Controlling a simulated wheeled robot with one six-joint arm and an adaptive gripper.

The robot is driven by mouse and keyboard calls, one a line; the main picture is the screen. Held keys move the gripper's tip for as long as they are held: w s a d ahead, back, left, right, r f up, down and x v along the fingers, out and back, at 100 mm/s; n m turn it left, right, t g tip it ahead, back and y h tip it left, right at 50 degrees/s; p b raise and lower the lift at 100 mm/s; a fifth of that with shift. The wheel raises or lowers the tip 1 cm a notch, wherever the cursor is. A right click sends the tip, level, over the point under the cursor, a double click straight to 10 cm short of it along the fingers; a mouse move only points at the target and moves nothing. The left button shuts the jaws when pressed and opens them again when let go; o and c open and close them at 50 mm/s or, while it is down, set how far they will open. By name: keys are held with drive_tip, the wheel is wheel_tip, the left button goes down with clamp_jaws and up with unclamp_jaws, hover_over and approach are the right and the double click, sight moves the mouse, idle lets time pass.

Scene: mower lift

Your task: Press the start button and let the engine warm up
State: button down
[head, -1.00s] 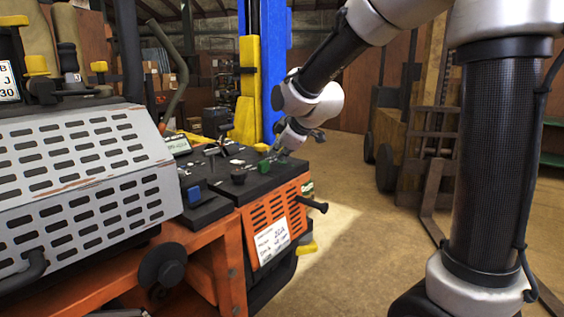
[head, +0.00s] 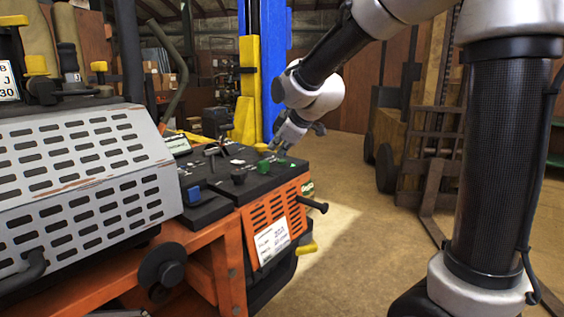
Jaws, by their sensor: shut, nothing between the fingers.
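The orange mower (head: 283,205) stands at left with a black control panel (head: 215,180) on top. The gripper's fingertips are small and partly hard to make out.
A blue knob (head: 193,195), a black knob (head: 239,176) and a yellow knob (head: 261,147) stand on the panel. A black handle (head: 315,205) juts out at the right. A forklift (head: 405,150) stands behind; the floor between is clear.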

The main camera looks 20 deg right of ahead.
sight(280, 162)
drive_tip(key=shift+r, duration=2.45)
drive_tip(key=shift+s+f+m, duration=0.2)
drive_tip(key=shift+s+m, duration=0.05)
drive_tip(key=shift+m, duration=0.25)
drive_tip(key=s+f+m+g, duration=0.1)
drive_tip(key=s+d+f+m+g, duration=0.1)
drive_tip(key=s+f, duration=0.3)
drive_tip(key=shift+s+d+m+g+h, duration=0.1)
drive_tip(key=shift+d+m+g+h, duration=0.25)
drive_tip(key=shift+m+g+h, duration=0.05)
drive_tip(key=s+d+m+g+h, duration=0.1)
drive_tip(key=s+d+m, duration=0.3)
drive_tip(key=s, duration=1)
drive_tip(key=s+d+f+m+h, duration=0.1)
drive_tip(key=s+d+m, duration=0.3)
drive_tip(key=s+d, duration=0.6)
drive_tip(key=shift+s+f+m+g, duration=0.2)
drive_tip(key=shift+s+m+g, duration=0.2)
drive_tip(key=shift+s, duration=1.6)
